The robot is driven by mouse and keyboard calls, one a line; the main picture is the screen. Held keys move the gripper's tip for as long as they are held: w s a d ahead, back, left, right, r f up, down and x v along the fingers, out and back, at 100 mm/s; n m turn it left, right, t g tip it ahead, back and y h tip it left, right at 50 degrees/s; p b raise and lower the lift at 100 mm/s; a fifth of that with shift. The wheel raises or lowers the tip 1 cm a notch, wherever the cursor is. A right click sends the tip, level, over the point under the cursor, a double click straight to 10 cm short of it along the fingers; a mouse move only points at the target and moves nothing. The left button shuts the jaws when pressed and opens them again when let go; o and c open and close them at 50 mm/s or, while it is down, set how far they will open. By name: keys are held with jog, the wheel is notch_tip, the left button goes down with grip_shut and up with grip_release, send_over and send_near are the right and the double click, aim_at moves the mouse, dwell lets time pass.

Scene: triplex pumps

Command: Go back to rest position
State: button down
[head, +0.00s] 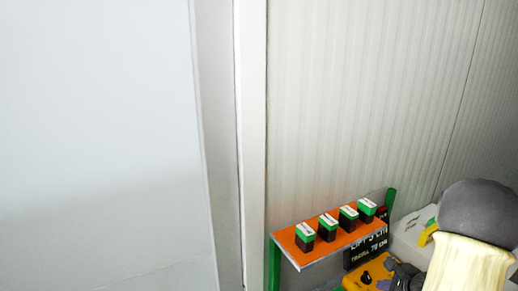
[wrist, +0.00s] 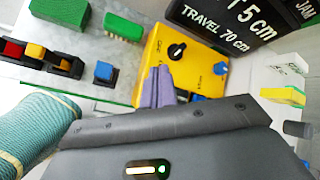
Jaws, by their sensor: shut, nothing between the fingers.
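My gripper (wrist: 158,86) shows in the wrist view as purple-grey fingers pressed together, with nothing between them. Its tips lie over the left edge of a yellow control box (wrist: 190,68) with a black knob and a blue button. I cannot tell how far above the box they are. In the head view my arm, cream with a dark grey cap, fills the lower right corner. The yellow box (head: 370,275) shows in part there, beside a dark shape that may be my gripper.
An orange shelf (head: 318,257) holds several black, green and white blocks. A black sign (wrist: 245,22) stands by the yellow box. In the wrist view a blue button (wrist: 104,72), green blocks and red and yellow switches lie left. Walls stand behind; a teal ribbed cylinder (wrist: 36,128) is lower left.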

jog(key=s+a+r+n+g, duration=0.1)
jog(key=s+a+n+g, duration=0.1)
jog(key=a+n, duration=0.3)
jog(key=s+a+r+n+g, duration=0.1)
jog(key=s+a+n+g, duration=0.1)
jog(key=a+n, duration=0.3)
jog(key=s+a+r+n+g, duration=0.1)
jog(key=s+a+n, duration=0.3)
jog(key=a, duration=0.6)
jog(key=shift+s+a+r+n+g+y, duration=0.2)
jog(key=shift+r+n+g+y, duration=0.15)
jog(key=shift+n+g, duration=0.3)
jog(key=s+a+n, duration=0.1)
jog(key=n, duration=0.2)
jog(key=s+a+r+n+h, duration=0.1)
jog(key=n, duration=0.2)
jog(key=s+a+r+n+h, duration=0.1)
jog(key=a+n, duration=0.1)
jog(key=n, duration=0.1)
jog(key=shift+s+r+t+h, duration=0.1)
jog(key=shift+r+t+h, duration=0.1)
jog(key=shift+t+h, duration=0.05)
jog(key=shift+s, duration=0.15)
